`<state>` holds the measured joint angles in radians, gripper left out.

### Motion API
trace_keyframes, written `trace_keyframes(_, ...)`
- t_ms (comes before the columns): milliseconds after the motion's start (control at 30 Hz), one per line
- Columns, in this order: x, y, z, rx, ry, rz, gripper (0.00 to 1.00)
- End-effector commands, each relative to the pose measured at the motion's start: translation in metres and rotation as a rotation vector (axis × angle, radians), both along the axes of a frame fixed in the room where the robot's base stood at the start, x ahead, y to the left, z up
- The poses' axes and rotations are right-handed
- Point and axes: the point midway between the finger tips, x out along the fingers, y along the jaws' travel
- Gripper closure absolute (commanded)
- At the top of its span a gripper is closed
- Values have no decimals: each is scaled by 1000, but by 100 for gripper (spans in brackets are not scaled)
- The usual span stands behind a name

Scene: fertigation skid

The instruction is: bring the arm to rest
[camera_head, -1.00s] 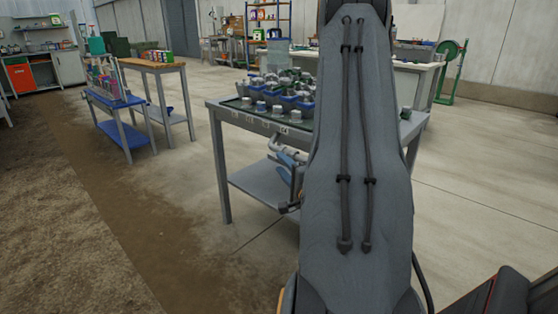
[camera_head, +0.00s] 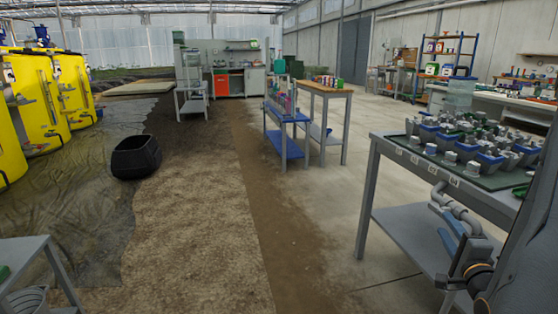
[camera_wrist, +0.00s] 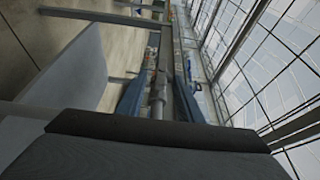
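My gripper (camera_head: 459,229) shows at the lower right of the head view, beside the grey table (camera_head: 366,200) and above its lower shelf. Its two blue fingers stand apart. In the wrist view the gripper (camera_wrist: 165,45) shows both fingers with a gap between them. A grey pipe piece (camera_head: 456,207) with a bend lies close to the fingers. A grey pipe-like part (camera_wrist: 158,95) also shows between the fingers in the wrist view. I see no clear contact with the fingers. My arm fills the right edge of the head view.
A blue trolley (camera_head: 287,117) and a wooden-topped bench (camera_head: 327,90) stand farther back. A black tub (camera_head: 135,157) and yellow tanks (camera_head: 60,95) are at left. The sandy floor in the middle is clear.

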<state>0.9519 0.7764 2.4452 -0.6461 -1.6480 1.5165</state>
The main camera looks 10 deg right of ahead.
Motion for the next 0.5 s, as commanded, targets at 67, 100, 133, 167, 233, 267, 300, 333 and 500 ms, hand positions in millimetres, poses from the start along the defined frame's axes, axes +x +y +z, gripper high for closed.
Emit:
trace_keyframes(67,14,12,0,-36,47,26,67)
trace_keyframes(100,23,20,-1,-63,85,43,67)
trace_keyframes(133,30,27,-2,-87,119,57,67)
trace_keyframes(167,39,36,-4,-115,159,76,67)
trace_keyframes(233,59,61,-7,-195,264,125,67)
trace_keyframes(267,66,73,-9,-232,310,149,67)
trace_keyframes(300,75,89,-11,-280,371,181,67)
trace_keyframes(333,80,101,-12,-317,416,206,67)
trace_keyframes(500,97,172,-16,-522,645,359,67)
